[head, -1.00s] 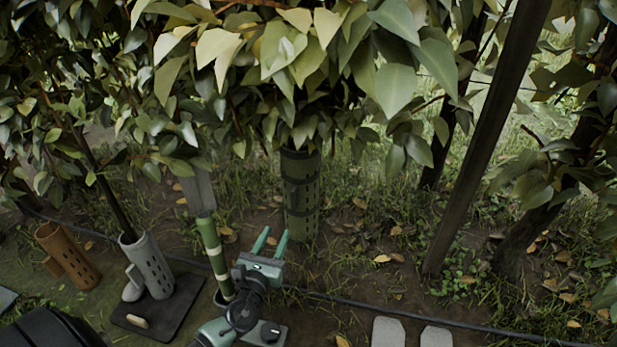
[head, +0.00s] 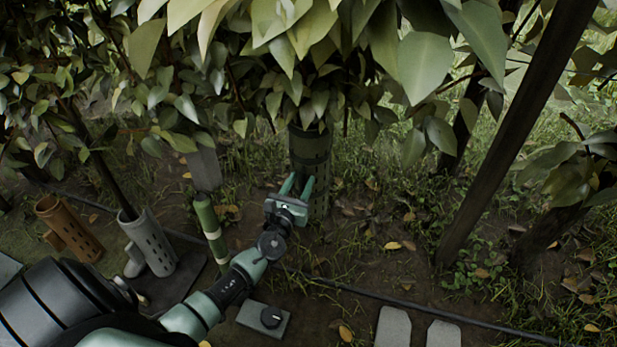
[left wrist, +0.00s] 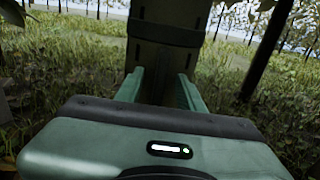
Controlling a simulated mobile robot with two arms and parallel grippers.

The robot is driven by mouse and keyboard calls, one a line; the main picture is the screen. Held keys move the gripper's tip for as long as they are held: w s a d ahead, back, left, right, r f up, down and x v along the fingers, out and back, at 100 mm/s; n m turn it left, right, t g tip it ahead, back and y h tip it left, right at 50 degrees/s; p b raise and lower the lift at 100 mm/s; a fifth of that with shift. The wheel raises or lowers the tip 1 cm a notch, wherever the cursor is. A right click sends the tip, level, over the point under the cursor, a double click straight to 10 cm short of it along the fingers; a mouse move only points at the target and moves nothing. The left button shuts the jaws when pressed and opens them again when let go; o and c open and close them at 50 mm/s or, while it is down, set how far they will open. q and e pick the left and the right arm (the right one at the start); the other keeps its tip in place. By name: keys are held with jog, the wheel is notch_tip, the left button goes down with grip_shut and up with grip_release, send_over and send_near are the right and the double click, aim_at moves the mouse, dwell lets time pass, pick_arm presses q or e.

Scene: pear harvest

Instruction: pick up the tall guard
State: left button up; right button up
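A tall dark green guard (head: 309,148) with slots and a dark strap stands upright in the soil under the leaves. Its upper end is partly hidden by leaves, and my gripper covers part of its lower side. My left gripper (head: 297,186) is open at the guard's near side. In the left wrist view the guard (left wrist: 160,60) fills the space ahead, with one finger of the left gripper (left wrist: 159,90) towards each side of it. I cannot tell whether the fingers touch it. My right gripper is not in view.
A brown guard (head: 73,232) and a grey guard (head: 152,243) stand at the left. A green post with pale bands (head: 211,230) is left of my arm. A dark slanted post (head: 510,130) stands right. A thin hose (head: 400,301) crosses the soil. Pale slabs (head: 392,327) lie in front.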

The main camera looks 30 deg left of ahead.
pick_arm(q)
grip_shut()
dwell(1.4)
